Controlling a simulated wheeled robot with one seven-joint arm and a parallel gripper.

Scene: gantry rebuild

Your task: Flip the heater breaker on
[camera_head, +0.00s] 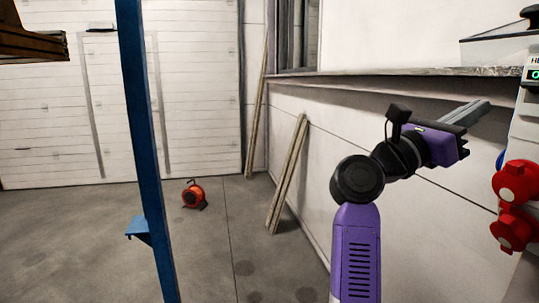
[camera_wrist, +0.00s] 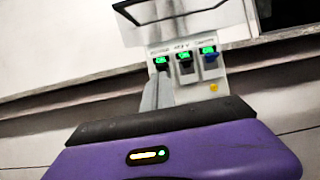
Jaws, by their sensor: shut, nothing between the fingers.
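A pale breaker panel (camera_wrist: 238,88) shows in the wrist view with three breakers in a row under small green displays. All three displays are lit and seem to read ON. The left breaker (camera_wrist: 160,68) is partly hidden by my gripper; in the head view the label at the panel's (camera_head: 525,128) left edge begins "HE". The middle breaker (camera_wrist: 185,66) and right breaker (camera_wrist: 210,60) show blue or dark levers. My gripper (camera_head: 480,110) is shut and empty, pointing at the panel. Its fingers (camera_wrist: 157,92) reach up just below the left breaker; contact cannot be told.
A clear cover (camera_head: 497,50) stands raised above the panel. Red sockets (camera_head: 516,182) project below it. A ledge (camera_head: 400,72) runs along the wall. Wooden planks (camera_head: 287,172) lean there, an orange drum-shaped object (camera_head: 193,195) sits on open floor, and a blue post (camera_head: 143,130) stands left.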

